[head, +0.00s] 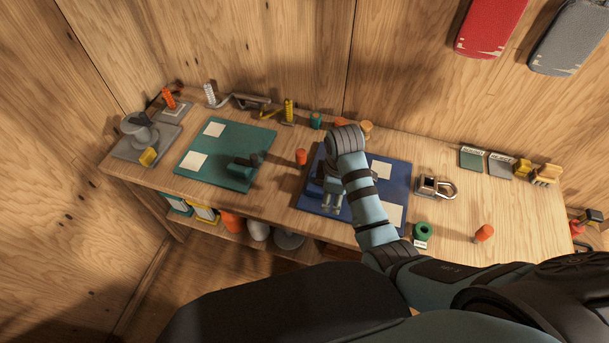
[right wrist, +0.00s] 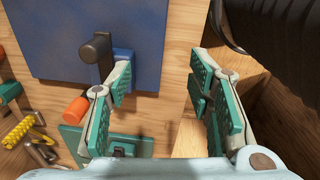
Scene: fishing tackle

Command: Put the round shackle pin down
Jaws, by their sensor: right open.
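My right gripper (head: 332,204) is over the blue mat (head: 311,190), near its front left part. In the right wrist view its two fingers (right wrist: 160,88) stand wide apart with nothing between them. A blue block with a dark round rod (right wrist: 96,48) is on the blue mat (right wrist: 140,25), just beyond the left finger. No piece can be told for sure as the round shackle pin. A grey block with a metal shackle (head: 437,187) lies on the bench right of the mat. My left gripper is not in view.
A green mat (head: 262,139) with white squares carries a green block with a dark rod (head: 245,164). Orange cylinders stand on the bench, one between the mats (head: 301,157) and one at the right (head: 484,233).

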